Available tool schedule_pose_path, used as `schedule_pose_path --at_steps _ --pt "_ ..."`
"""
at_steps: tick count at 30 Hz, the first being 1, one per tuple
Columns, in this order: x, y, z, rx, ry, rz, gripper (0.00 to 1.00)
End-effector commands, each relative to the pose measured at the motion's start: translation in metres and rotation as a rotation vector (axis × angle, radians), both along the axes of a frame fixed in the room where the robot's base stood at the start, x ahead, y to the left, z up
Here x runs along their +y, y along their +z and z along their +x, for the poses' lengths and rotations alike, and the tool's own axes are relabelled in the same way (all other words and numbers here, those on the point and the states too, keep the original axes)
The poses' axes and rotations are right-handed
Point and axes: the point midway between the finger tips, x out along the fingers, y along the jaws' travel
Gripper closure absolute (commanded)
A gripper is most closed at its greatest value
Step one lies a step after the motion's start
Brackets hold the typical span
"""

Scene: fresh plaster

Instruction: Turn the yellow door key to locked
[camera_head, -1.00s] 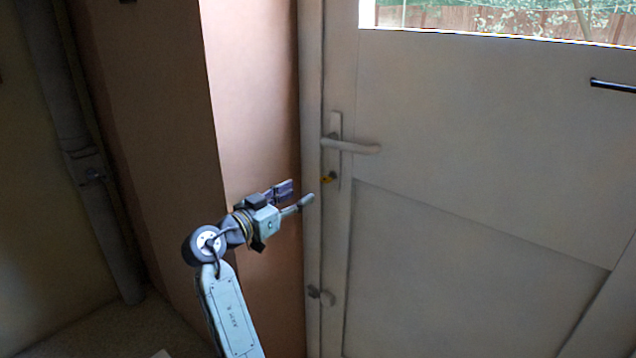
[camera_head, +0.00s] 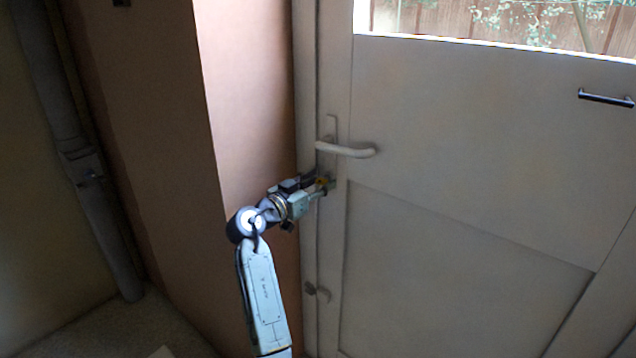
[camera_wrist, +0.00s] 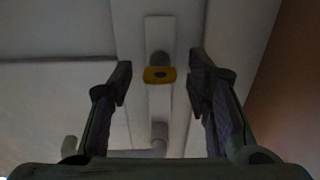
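The yellow key (camera_wrist: 159,75) sits in the lock on the door's handle plate (camera_wrist: 160,102). In the wrist view its yellow head lies crosswise in the picture, between my open fingertips. My gripper (camera_wrist: 160,78) is open, with a finger on each side of the key and a visible gap to both. In the head view my gripper (camera_head: 322,184) is at the plate below the lever handle, and the key (camera_head: 321,182) shows only as a bit of yellow, partly hidden by the fingers.
The white lever handle (camera_head: 345,150) juts out just above my gripper. A small knob (camera_head: 316,292) is low on the door's left side. A dark bar handle (camera_head: 606,98) is at the upper right. The pinkish wall (camera_head: 250,110) stands close on the left.

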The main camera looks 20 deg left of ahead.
Motion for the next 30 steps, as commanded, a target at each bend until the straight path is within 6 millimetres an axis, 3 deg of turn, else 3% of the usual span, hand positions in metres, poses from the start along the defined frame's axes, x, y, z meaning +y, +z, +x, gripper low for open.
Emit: schedule_pose_path --at_steps 19,30 --pt "0.0002 0.0002 -0.0003 0.0 0.0 0.0 0.99" --pt "0.0 0.0001 -0.0003 0.013 -0.001 -0.037 1.0"
